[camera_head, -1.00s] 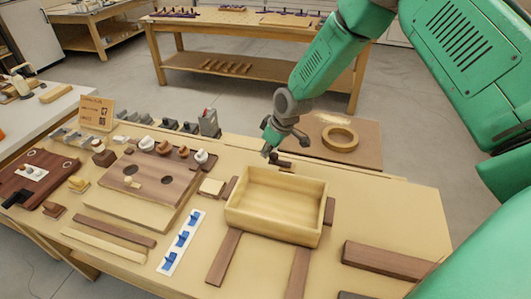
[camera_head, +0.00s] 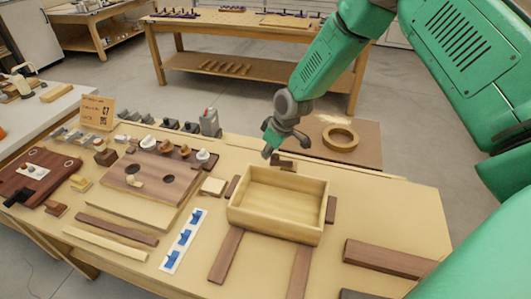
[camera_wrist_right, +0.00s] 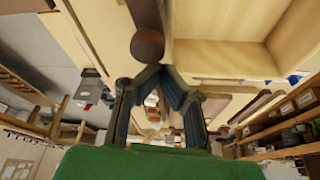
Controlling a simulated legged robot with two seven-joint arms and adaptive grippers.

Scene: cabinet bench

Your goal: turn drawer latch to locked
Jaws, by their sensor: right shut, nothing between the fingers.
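A light wooden drawer box (camera_head: 278,228) stands open-topped on the bench. A small dark brown piece (camera_head: 286,164) sits by its back edge; it may be the latch, and I cannot read its setting. My right gripper (camera_head: 268,153) comes down just behind the drawer's back left corner, next to this piece. In the right wrist view my gripper's fingers (camera_wrist_right: 160,70) come together, with nothing between them. A round dark brown knob (camera_wrist_right: 147,44) lies just beyond the fingertips there; I cannot tell whether they touch it. My left gripper is out of view.
Dark wooden strips (camera_head: 226,256) lie under and in front of the drawer. To the left are a brown board with knobs (camera_head: 150,180), a white strip with blue hooks (camera_head: 183,240) and a grey holder (camera_head: 210,122). A wooden ring (camera_head: 340,138) lies behind.

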